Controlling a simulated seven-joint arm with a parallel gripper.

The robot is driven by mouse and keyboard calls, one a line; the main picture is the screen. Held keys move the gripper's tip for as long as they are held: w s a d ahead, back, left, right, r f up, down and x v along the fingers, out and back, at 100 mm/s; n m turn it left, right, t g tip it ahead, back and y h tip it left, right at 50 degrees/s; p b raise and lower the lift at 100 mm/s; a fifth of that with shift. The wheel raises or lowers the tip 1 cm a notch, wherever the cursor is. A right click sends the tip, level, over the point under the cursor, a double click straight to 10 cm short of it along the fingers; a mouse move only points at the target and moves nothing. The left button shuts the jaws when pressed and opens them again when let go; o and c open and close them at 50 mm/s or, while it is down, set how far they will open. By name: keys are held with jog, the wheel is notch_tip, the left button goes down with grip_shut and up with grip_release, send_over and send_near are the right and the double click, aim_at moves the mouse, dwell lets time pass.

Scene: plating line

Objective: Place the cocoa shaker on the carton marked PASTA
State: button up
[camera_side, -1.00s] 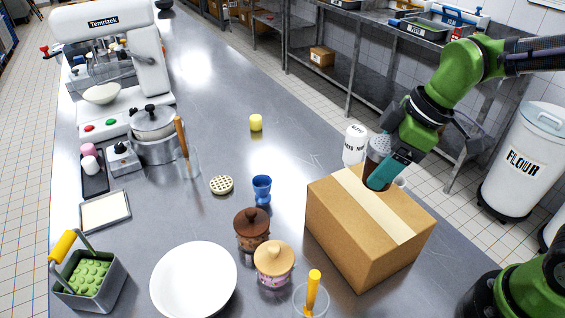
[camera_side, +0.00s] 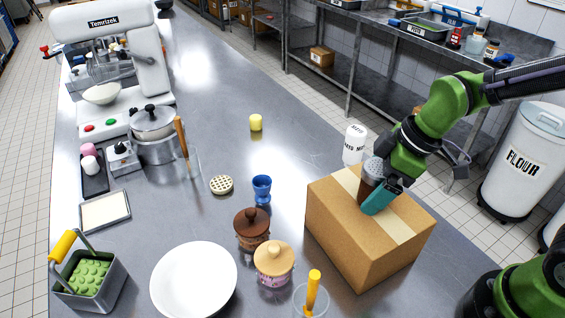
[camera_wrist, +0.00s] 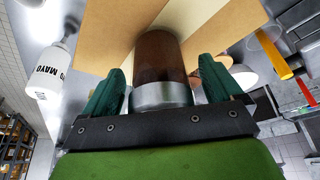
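The cocoa shaker (camera_side: 367,190), brown with a grey perforated lid, is in my gripper (camera_side: 378,192) over the top of the brown cardboard carton (camera_side: 345,235). In the wrist view, the shaker (camera_wrist: 161,62) sits between the two green fingers of my gripper (camera_wrist: 163,85), its grey end nearest the palm. The carton's visible sides show no lettering, so the PASTA mark is not seen.
A white MAYO bottle (camera_side: 354,145) stands just behind the carton. A blue egg cup (camera_side: 262,190), a brown lidded jar (camera_side: 252,228), a tan-lidded jar (camera_side: 273,264) and a white bowl (camera_side: 194,283) stand left of it. The counter's middle is largely clear.

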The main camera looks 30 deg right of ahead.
jog(key=shift+r, duration=0.3)
jog(key=v, duration=1.1)
jog(key=s+d+m+t, duration=0.1)
jog(key=d+m+t, duration=0.1)
jog(key=m, duration=0.4)
jog(key=s+d+f+m+t+h, duration=0.1)
jog(key=s+d+m+t, duration=0.1)
jog(key=d+m, duration=0.2)
jog(key=m, duration=0.3)
jog(key=shift+d+f, duration=0.15)
jog(key=shift+f, duration=0.1)
